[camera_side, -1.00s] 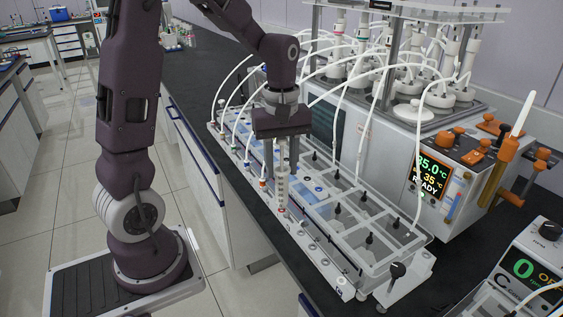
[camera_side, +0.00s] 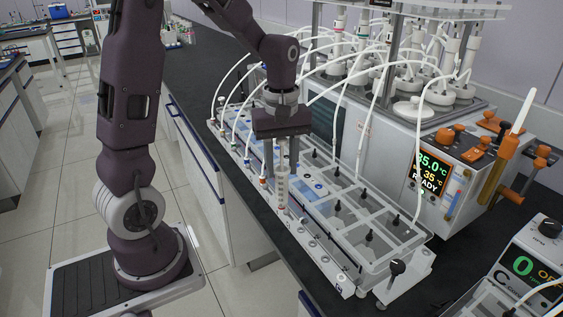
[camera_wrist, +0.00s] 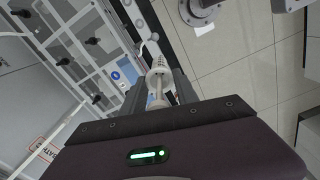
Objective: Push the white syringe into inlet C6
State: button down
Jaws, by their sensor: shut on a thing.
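The white syringe (camera_side: 282,188) stands upright below my gripper (camera_side: 282,150) in the side view, its lower end at the front rail (camera_side: 312,244) of the clear-lidded unit. My gripper is shut on the syringe's upper part. In the wrist view the syringe (camera_wrist: 158,80) runs away from my gripper (camera_wrist: 162,100) toward the rail. The rail carries a row of small round inlets. I cannot read which inlet is C6, and whether the tip is inside an inlet cannot be told.
Clear compartments with black knobs (camera_side: 368,237) stand just right of the syringe. White tubes (camera_side: 366,130) arch over the unit close to my gripper. The reactor housing with its display (camera_side: 430,178) stands behind on the right. The dark bench edge lies in front.

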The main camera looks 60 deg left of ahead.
jog(key=shift+f, duration=0.3)
dwell(0.5)
jog(key=c, duration=0.9)
grip_release()
jog(key=shift+o, duration=0.2)
